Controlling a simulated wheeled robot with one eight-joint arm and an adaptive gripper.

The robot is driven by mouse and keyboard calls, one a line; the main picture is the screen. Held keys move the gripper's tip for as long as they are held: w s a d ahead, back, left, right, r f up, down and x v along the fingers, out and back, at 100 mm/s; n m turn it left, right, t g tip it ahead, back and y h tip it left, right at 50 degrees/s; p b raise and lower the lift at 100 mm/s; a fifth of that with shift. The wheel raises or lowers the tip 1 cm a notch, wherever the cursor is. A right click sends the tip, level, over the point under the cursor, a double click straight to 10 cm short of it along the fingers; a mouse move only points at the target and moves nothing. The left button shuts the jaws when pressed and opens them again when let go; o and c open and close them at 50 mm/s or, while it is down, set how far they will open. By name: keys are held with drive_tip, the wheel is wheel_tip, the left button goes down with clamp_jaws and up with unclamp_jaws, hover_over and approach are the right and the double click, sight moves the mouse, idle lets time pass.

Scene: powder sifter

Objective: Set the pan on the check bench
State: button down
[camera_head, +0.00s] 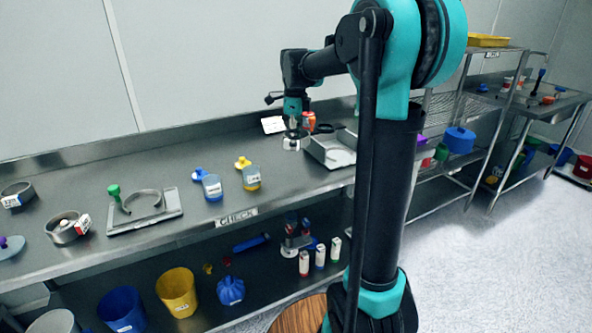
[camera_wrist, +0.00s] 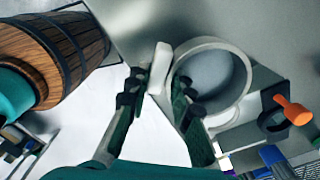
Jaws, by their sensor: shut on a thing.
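The pan in my gripper shows in the wrist view as a round pale grey pan (camera_wrist: 215,72) with a white tab (camera_wrist: 160,69) on its side. My gripper (camera_wrist: 158,88) is shut on it at the tab, with one finger outside and the other at the wall. In the head view my gripper (camera_head: 292,128) points down at the back of the check bench (camera_head: 285,195). A small pale part of the pan (camera_head: 291,144) shows under it, beside a grey tray. I cannot tell whether the pan touches the bench.
A grey tray (camera_head: 332,150) and an orange-red item (camera_head: 309,120) stand close by. Two labelled jars (camera_head: 251,177) (camera_head: 212,187), a plate with a ring (camera_head: 143,205), and other pans (camera_head: 67,228) occupy the bench further left. Bench surface between jars and tray is clear.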

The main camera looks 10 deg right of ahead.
sight(295, 178)
wheel_tip(295, 178, down, 11)
drive_tip(key=shift+r, duration=0.1)
idle(0.4)
drive_tip(key=c, duration=1.3)
unclamp_jaws()
wheel_tip(295, 178, up, 12)
drive_tip(key=shift+f, duration=0.25)
drive_tip(key=shift+s+r, duration=0.1)
drive_tip(key=s+d+f+n+t, duration=0.1)
drive_tip(key=s+f+n, duration=0.6)
drive_tip(key=s, duration=0.1)
drive_tip(key=s+d+f+n+t, duration=0.1)
drive_tip(key=s+d+f+n, duration=0.1)
drive_tip(key=s+f+n, duration=0.4)
drive_tip(key=s+d+f+n+t, duration=0.2)
drive_tip(key=s+f+n, duration=0.5)
drive_tip(key=s, duration=0.5)
drive_tip(key=shift+f+n, duration=0.2)
drive_tip(key=shift+n, duration=0.5)
drive_tip(key=shift+f+n, duration=0.15)
drive_tip(key=shift+n, duration=0.55)
